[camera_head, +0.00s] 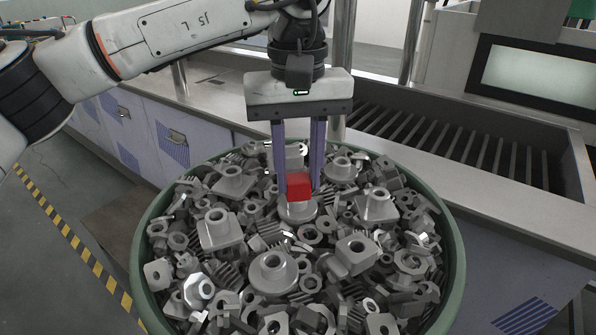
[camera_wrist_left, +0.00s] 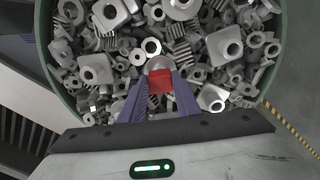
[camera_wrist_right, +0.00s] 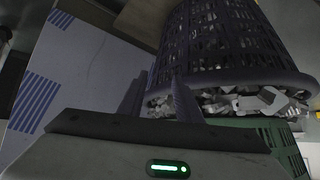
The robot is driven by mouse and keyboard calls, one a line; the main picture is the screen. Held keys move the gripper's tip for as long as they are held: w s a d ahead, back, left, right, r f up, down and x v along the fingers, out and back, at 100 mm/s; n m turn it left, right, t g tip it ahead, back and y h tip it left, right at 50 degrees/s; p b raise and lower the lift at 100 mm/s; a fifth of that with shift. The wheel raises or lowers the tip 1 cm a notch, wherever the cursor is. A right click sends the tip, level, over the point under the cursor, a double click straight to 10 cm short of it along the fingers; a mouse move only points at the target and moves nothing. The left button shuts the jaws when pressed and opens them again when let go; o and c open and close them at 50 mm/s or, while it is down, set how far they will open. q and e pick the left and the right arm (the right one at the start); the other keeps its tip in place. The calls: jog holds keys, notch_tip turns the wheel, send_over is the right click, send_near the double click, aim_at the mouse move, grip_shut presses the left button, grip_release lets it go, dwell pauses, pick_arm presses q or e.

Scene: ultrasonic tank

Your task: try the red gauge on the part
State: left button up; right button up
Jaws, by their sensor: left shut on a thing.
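The red gauge (camera_head: 299,187) is a small red block. My left gripper (camera_head: 299,182) is shut on it and points down into the bin of grey metal parts. It also shows between the left fingertips in the left wrist view (camera_wrist_left: 160,81). Right under the gauge is a round grey flanged part (camera_head: 297,210); its top is partly hidden by the gauge, and I cannot tell whether they touch. My right gripper (camera_wrist_right: 158,88) is out of the head view; in the right wrist view its fingers stand apart with nothing seen held between them.
The green round bin (camera_head: 147,215) is heaped with mixed grey parts. A steel counter with a slatted basin (camera_head: 440,140) and a screen (camera_head: 540,75) lies behind. A dark mesh basket (camera_wrist_right: 225,40) with metal parts is close beyond my right fingers.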

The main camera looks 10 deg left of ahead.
dwell(0.3)
pick_arm(q)
jog(key=shift+r+p, duration=2.15)
jog(key=shift+r, duration=0.1)
jog(key=shift+r, duration=0.1)
notch_tip(320, 180, up, 4)
jog(key=p, duration=0.3)
jog(key=shift+p, duration=0.4)
